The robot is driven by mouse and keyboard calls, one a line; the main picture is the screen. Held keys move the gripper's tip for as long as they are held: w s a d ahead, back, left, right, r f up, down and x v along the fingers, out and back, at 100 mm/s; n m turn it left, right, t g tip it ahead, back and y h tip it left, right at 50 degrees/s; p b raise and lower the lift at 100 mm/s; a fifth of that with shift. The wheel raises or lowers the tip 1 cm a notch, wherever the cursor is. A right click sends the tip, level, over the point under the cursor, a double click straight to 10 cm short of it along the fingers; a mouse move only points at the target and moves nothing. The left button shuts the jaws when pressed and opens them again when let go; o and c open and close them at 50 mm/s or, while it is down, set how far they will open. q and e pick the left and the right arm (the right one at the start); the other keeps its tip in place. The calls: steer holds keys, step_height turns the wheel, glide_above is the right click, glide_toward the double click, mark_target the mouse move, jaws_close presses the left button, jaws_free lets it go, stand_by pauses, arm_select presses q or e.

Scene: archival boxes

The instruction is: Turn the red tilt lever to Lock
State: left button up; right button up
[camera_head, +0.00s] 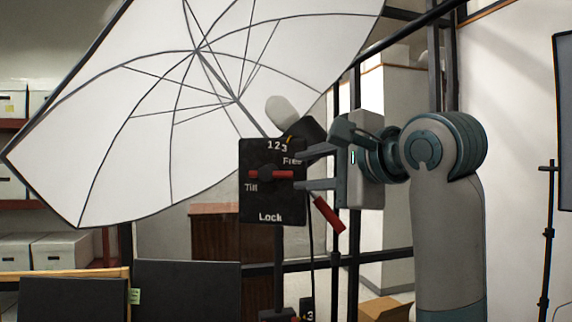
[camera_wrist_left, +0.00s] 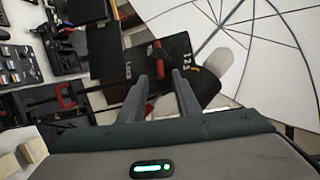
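A black control plate (camera_head: 258,206) carries the red tilt lever (camera_head: 284,174), which lies about horizontal across a dark hub. "Tilt" is printed at its left, "Free" above its right end, "Lock" at the bottom. My left gripper (camera_head: 298,170) comes from the right, its two fingers apart, one above and one below the line of the lever's right end. In the left wrist view, the lever (camera_wrist_left: 156,52) points toward the gap between the open fingertips (camera_wrist_left: 160,76). I cannot tell whether they touch it. My right gripper is not in view.
A white umbrella (camera_head: 150,90) spreads behind the plate. A second red handle (camera_head: 328,213) slants down beside the plate's lower right. Dark stand poles and a cable run close by. Dark panels (camera_head: 187,290) stand at lower left; a thin stand (camera_head: 548,210) is at far right.

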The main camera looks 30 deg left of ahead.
mark_target(283, 174)
arm_select(q)
steer(key=p+x, duration=0.2)
steer(key=x, duration=0.4)
steer(key=shift+w+a+p, duration=0.1)
steer(key=shift+a+p, duration=0.15)
steer(key=shift+p, duration=0.05)
steer(key=shift+w+a+f, duration=0.1)
steer(key=shift+w+a, duration=0.15)
steer(key=shift+a, duration=0.2)
steer(key=shift+c, duration=0.2)
jaws_close()
